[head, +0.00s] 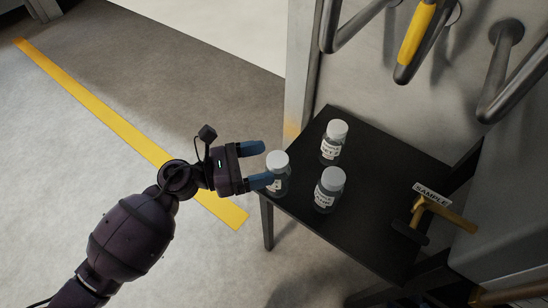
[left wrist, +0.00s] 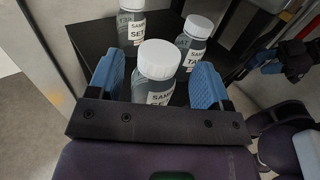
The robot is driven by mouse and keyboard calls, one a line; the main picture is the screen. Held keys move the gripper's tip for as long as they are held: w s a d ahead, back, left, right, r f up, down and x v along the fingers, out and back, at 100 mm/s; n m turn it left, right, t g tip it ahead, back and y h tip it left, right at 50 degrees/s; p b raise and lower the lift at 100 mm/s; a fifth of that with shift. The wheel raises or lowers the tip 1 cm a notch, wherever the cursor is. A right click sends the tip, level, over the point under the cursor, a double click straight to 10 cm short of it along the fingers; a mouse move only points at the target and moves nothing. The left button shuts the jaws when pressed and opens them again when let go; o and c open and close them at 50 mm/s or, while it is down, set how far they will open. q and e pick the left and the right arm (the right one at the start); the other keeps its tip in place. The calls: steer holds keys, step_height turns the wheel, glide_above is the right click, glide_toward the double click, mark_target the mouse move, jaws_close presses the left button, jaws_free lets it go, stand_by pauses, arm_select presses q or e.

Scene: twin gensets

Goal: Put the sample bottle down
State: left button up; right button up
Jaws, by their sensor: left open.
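Three clear sample bottles with white caps and labels stand upright on a small black table (head: 375,215). The nearest bottle (head: 278,172) is at the table's left edge; it also shows in the left wrist view (left wrist: 157,75), between the blue fingers. My left gripper (head: 257,165) is open around this bottle, with gaps visible on both sides in the left wrist view (left wrist: 156,85). A second bottle (head: 333,143) stands at the back and a third (head: 328,190) to the right. The lower part of the nearest bottle is hidden by the gripper.
A brass tap (head: 432,212) with a "SAMPLE" tag (head: 432,194) juts over the table's right side. Metal pipes (head: 500,75) and a yellow-sleeved handle (head: 416,35) are above. Open floor with a yellow line (head: 110,118) lies left.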

arm_select(q)
steer(key=v, duration=0.8)
steer(key=shift+s+a, duration=0.1)
steer(key=s+a+f+m+t+y, duration=0.1)
steer(key=s+a+f+m+y, duration=0.2)
steer(key=s+a+m+y, duration=0.2)
steer(key=s+a+f+m+t+y, duration=0.2)
steer(key=s+m+y, duration=0.4)
steer(key=s+m, duration=0.5)
steer(key=s+a+f+m+t+y, duration=0.2)
steer(key=s+a+f+m+y, duration=0.2)
steer(key=s+a+m, duration=0.3)
steer(key=s+y, duration=0.1)
steer(key=s, duration=0.1)
steer(key=shift+s+a+f+m+y, duration=0.35)
steer(key=shift+s+f+m+y, duration=0.05)
